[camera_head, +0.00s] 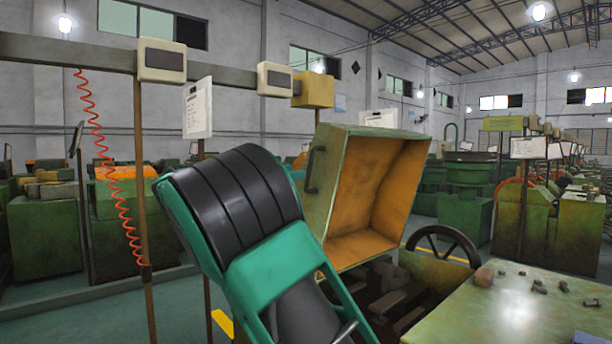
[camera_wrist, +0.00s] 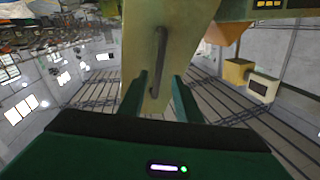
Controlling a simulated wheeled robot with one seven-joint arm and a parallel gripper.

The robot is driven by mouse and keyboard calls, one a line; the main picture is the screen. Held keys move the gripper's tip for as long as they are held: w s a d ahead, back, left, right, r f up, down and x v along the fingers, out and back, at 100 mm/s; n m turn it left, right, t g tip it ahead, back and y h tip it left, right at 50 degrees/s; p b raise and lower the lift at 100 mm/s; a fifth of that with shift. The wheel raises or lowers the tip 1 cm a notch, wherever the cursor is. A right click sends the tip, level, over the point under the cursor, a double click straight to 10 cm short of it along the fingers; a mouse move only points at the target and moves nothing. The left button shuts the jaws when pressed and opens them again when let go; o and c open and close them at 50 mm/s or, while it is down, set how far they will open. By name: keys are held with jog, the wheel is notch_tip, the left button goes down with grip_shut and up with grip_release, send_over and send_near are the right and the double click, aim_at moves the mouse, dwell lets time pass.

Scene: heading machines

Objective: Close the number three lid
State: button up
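The lid (camera_head: 345,185) is a worn green box-shaped cover with an orange inside. It stands tilted open above the machine, its hollow side facing right. A dark bar handle (camera_head: 312,170) sits on its left outer face. In the wrist view the handle (camera_wrist: 161,50) runs along the lid's pale green face. My gripper (camera_wrist: 160,76) is open, with one green finger on each side of the handle's line; gaps show on both sides. I cannot tell how deep the handle is between the fingers. In the head view my arm hides the fingers. No number is readable on the lid.
Below the lid lies the open machine bed with dark metal parts (camera_head: 385,285). A black handwheel (camera_head: 441,246) stands to its right. A green tabletop (camera_head: 510,305) with loose bolts is at front right. A post with a coiled red cable (camera_head: 105,165) stands at left.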

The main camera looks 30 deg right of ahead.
aim_at(308, 171)
jog(key=x, duration=0.8)
jog(key=shift+w+d, duration=0.1)
jog(key=shift+d, duration=0.25)
jog(key=shift+f, duration=0.1)
grip_shut()
